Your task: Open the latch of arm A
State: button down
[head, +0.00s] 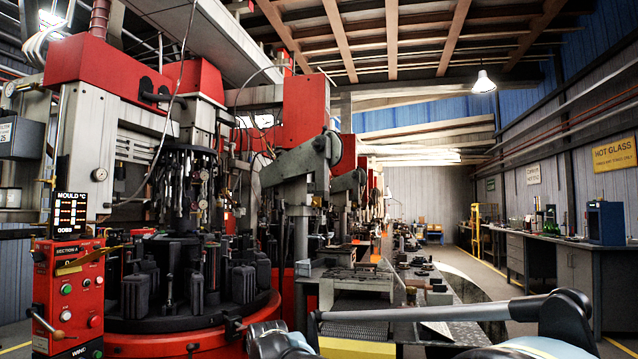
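The rotary mould machine stands at the left, with a round red base (190,335) and a black table carrying several dark moulds (240,280). A metal head with hoses and fittings (198,170) hangs above the moulds. I cannot pick out arm A or its latch among these parts; they may be hidden or too small to tell. Grey and black links of my own arm cross the bottom right and bottom middle. My gripper does not show in the head view.
A red control panel (70,295) with buttons and a lever stands at the lower left, below a mould temperature display (72,212). More machines and a metal-topped bench (350,278) line the middle. A workbench (590,262) runs along the right wall. An aisle leads to the back.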

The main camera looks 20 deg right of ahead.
aim_at(316, 201)
jog(key=u, duration=0.5)
jog(key=k, duration=1.15)
jog(key=z, duration=0.35)
jog(key=i, duration=1.65)
jog(key=u, duration=0.2)
